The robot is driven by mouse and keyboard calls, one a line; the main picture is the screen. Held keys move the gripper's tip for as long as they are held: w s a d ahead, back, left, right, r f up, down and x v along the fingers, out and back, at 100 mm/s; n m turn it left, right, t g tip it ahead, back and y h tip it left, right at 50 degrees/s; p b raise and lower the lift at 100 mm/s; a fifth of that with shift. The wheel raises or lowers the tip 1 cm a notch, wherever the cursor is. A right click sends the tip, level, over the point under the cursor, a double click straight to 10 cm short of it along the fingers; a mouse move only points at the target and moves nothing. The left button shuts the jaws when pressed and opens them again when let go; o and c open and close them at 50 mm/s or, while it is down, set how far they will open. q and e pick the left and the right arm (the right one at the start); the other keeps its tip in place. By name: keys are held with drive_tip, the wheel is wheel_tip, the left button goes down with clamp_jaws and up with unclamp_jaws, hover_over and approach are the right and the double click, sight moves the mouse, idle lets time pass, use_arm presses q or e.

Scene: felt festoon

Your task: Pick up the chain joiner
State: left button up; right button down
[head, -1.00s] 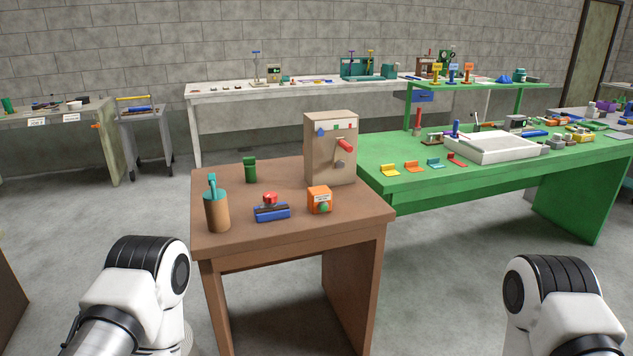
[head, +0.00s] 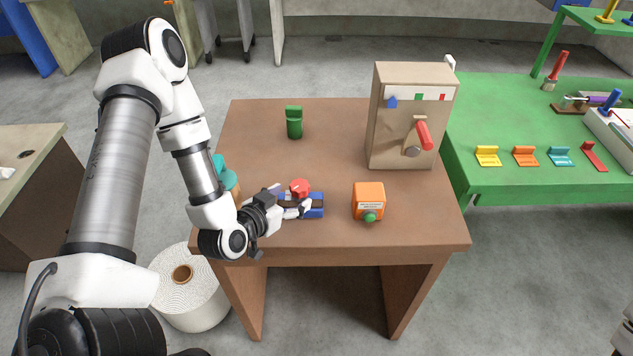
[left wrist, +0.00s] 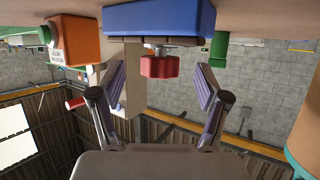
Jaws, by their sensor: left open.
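The chain joiner, a blue base with a dark strip and a red knob, sits on the brown table (head: 252,128). I take the blue base (head: 316,212) with the red knob (head: 299,187) to be it. My left gripper (head: 298,205) reaches in from the left, low over the table, and partly hides the base. In the left wrist view, which is upside down, the open fingers (left wrist: 157,76) stand on either side of the red knob (left wrist: 160,67), apart from it. The blue base (left wrist: 159,17) lies beyond them. My right gripper is out of view.
An orange box with a green button (head: 369,197) stands to the right. A beige lever box (head: 400,130) and a green canister (head: 294,122) are behind. A teal-topped cylinder (head: 222,172) is partly hidden by my arm. The table's front edge is close.

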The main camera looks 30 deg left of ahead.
sight(301, 188)
use_arm(q)
drive_tip(key=shift+w, duration=0.2)
drive_tip(key=shift+w+d+r+p, duration=0.1)
drive_tip(key=shift+w+r+p, duration=0.15)
drive_tip(key=shift+r+p, duration=0.25)
drive_tip(key=x, duration=0.4)
drive_tip(key=shift+w+f+p, duration=0.2)
drive_tip(key=shift+f+p, duration=0.1)
drive_tip(key=shift+f, duration=0.15)
drive_tip(key=shift+s+r, duration=0.15)
drive_tip(key=shift+s, duration=0.15)
drive_tip(key=c, duration=1.4)
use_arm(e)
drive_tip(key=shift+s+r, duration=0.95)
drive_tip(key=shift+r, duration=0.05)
